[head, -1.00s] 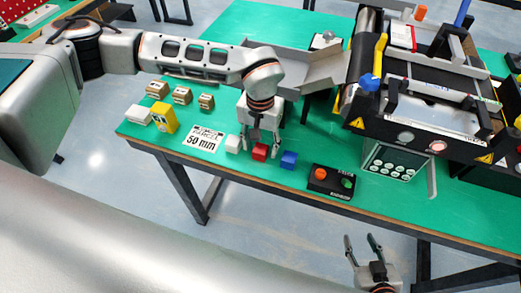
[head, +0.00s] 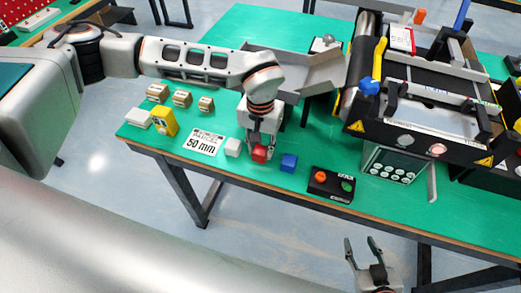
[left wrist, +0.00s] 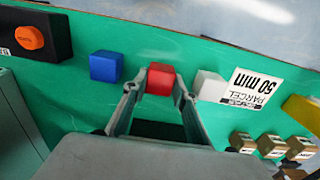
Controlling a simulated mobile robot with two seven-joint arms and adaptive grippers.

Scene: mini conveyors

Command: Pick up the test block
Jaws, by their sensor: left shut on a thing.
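A red block (head: 259,154) sits on the green table between a white block (head: 233,147) and a blue block (head: 288,161). My left gripper (head: 261,143) reaches down from above and is shut on the red block. In the left wrist view the red block (left wrist: 160,80) sits between the two fingertips, with the blue block (left wrist: 105,66) to its left and the white block (left wrist: 209,85) to its right. No gap under the red block can be made out. My right gripper (head: 362,246) is open and empty, in front of the table's edge.
A "PARCEL 50 mm" card (head: 206,142), a yellow object (head: 164,120) and several small cartons (head: 182,97) lie to the left. A black button box (head: 331,184) stands to the right, near the conveyor (head: 420,95). A grey chute (head: 315,70) is behind.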

